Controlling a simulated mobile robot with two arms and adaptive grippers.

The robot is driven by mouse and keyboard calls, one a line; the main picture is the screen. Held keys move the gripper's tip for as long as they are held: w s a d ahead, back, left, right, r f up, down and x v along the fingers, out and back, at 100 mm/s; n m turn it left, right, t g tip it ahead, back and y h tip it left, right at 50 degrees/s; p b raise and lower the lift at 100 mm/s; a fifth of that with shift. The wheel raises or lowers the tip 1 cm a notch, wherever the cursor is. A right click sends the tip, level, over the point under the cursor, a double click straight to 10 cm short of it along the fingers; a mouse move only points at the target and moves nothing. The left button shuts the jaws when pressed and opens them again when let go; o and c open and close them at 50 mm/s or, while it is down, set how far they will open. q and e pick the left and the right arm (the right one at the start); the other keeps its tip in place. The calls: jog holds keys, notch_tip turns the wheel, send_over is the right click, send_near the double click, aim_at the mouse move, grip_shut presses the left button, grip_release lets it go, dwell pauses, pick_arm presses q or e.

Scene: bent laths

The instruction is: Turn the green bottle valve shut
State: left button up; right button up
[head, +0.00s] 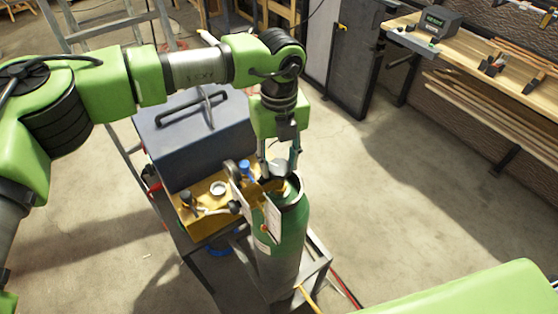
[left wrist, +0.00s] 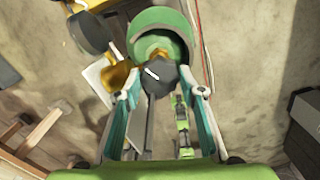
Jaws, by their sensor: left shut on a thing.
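The green bottle (head: 288,235) stands upright at the front of a metal cart. Its open collar is at the top, and the collar also shows in the left wrist view (left wrist: 160,20). A dark grey valve knob (left wrist: 160,84) with a white mark sits over the brass valve (left wrist: 119,77). My left gripper (head: 279,166) comes down from above with its fingers on either side of the knob, shut on it. The fingers partly hide the knob in the head view. My right gripper is not in view.
Beside the bottle are a brass-coloured tray (head: 198,225) with small items, and a gauge with hanging tags (head: 272,219) close to the fingers. A dark blue case (head: 190,140) stands behind. A workbench (head: 470,55) is at the upper right. Open floor lies to the right.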

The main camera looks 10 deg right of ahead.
pick_arm(q)
jog(key=shift+f+m+b, duration=0.15)
jog(key=shift+m+b, duration=0.15)
jog(key=shift+b, duration=0.35)
jog(key=m+b, duration=0.5)
jog(key=b, duration=0.2)
jog(key=shift+m, duration=0.4)
jog(key=m+b, duration=0.2)
jog(key=m, duration=0.1)
jog(key=shift+m, duration=0.3)
jog(key=m+b, duration=0.1)
jog(key=m, duration=0.1)
jog(key=shift+m, duration=0.3)
jog(key=m, duration=0.1)
jog(key=m+b, duration=0.1)
jog(key=m, duration=0.1)
jog(key=shift+r+m, duration=0.2)
jog(key=shift+m, duration=0.1)
jog(key=m, duration=0.3)
jog(key=shift+m, duration=0.3)
jog(key=shift+r+m, duration=0.1)
jog(key=shift+m, duration=1.8)
jog(key=o, duration=1.1)
